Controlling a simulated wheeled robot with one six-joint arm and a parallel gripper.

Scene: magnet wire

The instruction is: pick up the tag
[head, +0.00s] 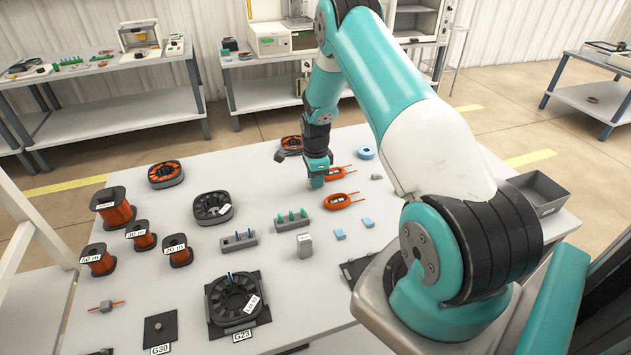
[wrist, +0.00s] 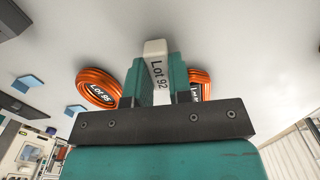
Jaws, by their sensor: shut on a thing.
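My gripper (head: 317,183) is over the white table near the orange wire coils. In the head view the tag is hidden or too small to make out. I cannot tell whether it touches the table.
Two orange coils with dark labels, a front one (head: 341,201) and a rear one (head: 337,173), lie right of my gripper. Pegged blocks, blue pieces (head: 340,234) and a grey block (head: 304,244) stand nearer. A grey bin (head: 538,190) is far right.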

